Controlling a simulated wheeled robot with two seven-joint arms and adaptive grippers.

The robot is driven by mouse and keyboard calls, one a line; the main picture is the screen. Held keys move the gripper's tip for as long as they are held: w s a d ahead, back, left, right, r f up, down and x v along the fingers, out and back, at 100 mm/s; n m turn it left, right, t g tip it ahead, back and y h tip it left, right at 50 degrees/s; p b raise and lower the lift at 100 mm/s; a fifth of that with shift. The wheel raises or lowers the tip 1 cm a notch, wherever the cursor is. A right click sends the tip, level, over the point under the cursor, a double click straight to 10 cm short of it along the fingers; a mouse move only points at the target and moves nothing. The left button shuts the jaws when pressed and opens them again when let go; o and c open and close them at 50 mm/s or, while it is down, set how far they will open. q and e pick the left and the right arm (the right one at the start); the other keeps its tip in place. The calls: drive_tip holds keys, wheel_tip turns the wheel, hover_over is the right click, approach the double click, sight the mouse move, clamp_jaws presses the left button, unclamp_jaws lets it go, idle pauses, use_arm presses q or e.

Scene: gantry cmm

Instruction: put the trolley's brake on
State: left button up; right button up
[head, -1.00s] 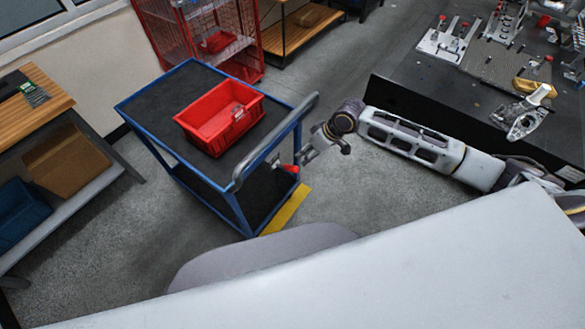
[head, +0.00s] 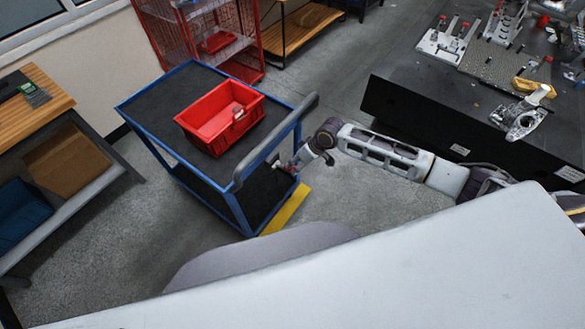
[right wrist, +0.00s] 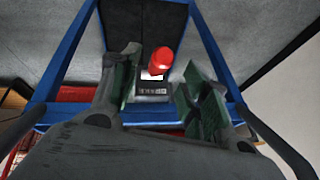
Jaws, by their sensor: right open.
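The blue trolley (head: 222,198) stands on the floor left of centre, with a dark top shelf, a lower shelf and a grey push handle (head: 240,178). My right gripper (head: 287,166) is at the trolley's handle end, below the handle. In the right wrist view my right gripper (right wrist: 160,78) is open, with its two fingers on either side of a red knob (right wrist: 161,60), the brake lever's end. The knob sits in front of a small dark labelled plate (right wrist: 153,90) on the trolley. Whether a finger touches the knob cannot be told. My left gripper is out of view.
A red bin (head: 209,133) sits on the trolley's top shelf. A yellow floor marking (head: 287,209) lies by the trolley's near right corner. A dark bench with fixtures (head: 470,118) is at right, a wooden-topped bench (head: 40,105) at left. A red cage (head: 235,55) stands behind.

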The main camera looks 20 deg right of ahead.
sight(294, 167)
drive_tip(key=shift+x, duration=2.65)
drive_tip(key=shift+c, duration=0.5)
clamp_jaws()
